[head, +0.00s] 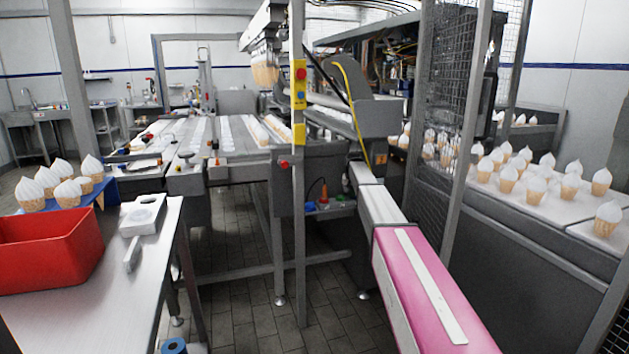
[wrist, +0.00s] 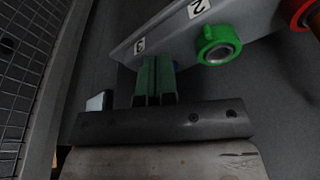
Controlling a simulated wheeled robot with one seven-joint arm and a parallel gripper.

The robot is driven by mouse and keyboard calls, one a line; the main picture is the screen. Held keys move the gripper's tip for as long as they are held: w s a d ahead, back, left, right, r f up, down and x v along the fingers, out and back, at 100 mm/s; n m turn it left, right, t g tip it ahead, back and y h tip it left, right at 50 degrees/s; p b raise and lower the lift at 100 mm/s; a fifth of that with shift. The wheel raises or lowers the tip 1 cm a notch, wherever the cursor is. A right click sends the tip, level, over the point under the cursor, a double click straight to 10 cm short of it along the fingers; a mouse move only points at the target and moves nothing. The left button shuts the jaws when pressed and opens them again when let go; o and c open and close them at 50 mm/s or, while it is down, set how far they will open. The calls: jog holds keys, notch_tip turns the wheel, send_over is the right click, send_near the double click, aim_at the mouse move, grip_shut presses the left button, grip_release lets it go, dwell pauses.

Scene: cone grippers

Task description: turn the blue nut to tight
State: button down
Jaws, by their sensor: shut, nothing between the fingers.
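In the wrist view my gripper (wrist: 156,82) is shut and empty, its two green-padded fingers together. In the head view a small blue spot, likely this nut (head: 310,206), is on the low bracket of the machine. My gripper is not visible in the head view. How tight the nut is cannot be seen.
In the wrist view a grey plate (wrist: 180,32) carries labels 2 and 3, a green nut (wrist: 218,46) right of the fingers and a red nut (wrist: 299,13) at the top right. Wire mesh (wrist: 30,70) stands at the left. A pink-topped conveyor (head: 436,290) runs beside the machine.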

jog(key=r, duration=0.4)
jog(key=shift+d+r, duration=0.2)
jog(key=shift+d, duration=0.1)
jog(key=s+f+g, duration=0.1)
jog(key=s+f, duration=0.6)
jog(key=s, duration=1.1)
jog(key=s+f+n+g, duration=0.1)
jog(key=s+f, duration=0.6)
jog(key=s, duration=1.2)
jog(key=s+f+n, duration=0.1)
jog(key=s+f, duration=0.7)
jog(key=s, duration=1.1)
jog(key=shift+d+g+y, duration=0.2)
jog(key=shift+g+y, duration=0.1)
jog(key=shift+g, duration=0.1)
